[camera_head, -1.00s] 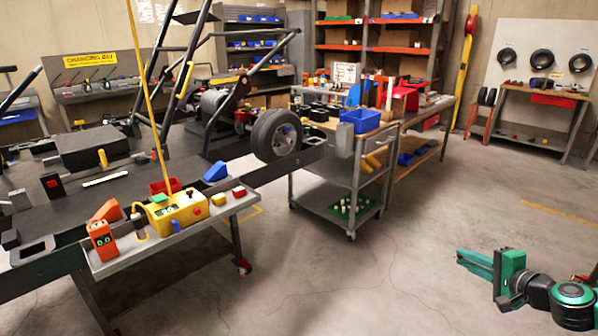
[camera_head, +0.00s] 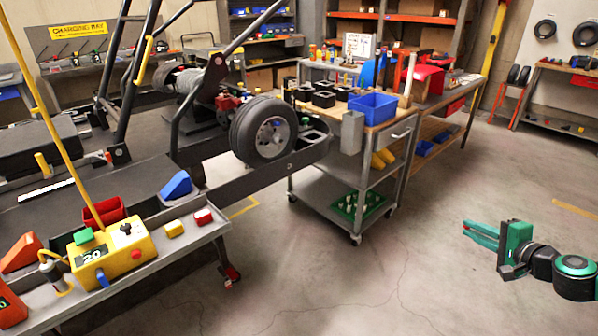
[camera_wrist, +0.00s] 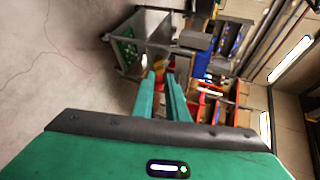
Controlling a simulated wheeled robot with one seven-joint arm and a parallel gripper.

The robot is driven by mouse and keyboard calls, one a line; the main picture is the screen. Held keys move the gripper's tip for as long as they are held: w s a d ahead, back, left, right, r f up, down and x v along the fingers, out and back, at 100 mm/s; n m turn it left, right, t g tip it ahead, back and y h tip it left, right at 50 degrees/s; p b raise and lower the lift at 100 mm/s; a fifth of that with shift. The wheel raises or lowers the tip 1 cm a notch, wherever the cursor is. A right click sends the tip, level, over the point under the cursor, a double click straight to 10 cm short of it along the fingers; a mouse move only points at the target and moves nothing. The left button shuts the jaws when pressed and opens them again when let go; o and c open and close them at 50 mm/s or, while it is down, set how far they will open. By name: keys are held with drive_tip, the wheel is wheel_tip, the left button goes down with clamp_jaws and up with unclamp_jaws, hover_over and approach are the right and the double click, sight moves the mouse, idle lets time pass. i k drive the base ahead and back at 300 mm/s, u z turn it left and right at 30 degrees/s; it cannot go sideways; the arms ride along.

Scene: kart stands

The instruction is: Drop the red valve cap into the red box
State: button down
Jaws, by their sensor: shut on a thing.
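My gripper (camera_head: 472,235) is at the right of the head view, held out over bare floor, its green fingers pointing left. In the wrist view its fingers (camera_wrist: 164,76) are close together. A small patch of red and yellow shows at their tips; the red valve cap itself is too small to make out clearly. A small open red box (camera_head: 103,213) stands at the left of the head view, behind the yellow control box (camera_head: 115,255). It is far from my gripper, and its inside is mostly hidden.
A wheeled cart (camera_head: 325,205) with a blue bin (camera_head: 372,107) stands in the middle, beside the kart's tyre (camera_head: 264,131). The grey side shelf (camera_head: 150,275) holds small red and yellow blocks. Open floor lies between shelf, cart and my gripper.

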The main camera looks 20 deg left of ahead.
sight(107, 222)
drive_tip(key=i, duration=1)
drive_tip(key=u, duration=1.5)
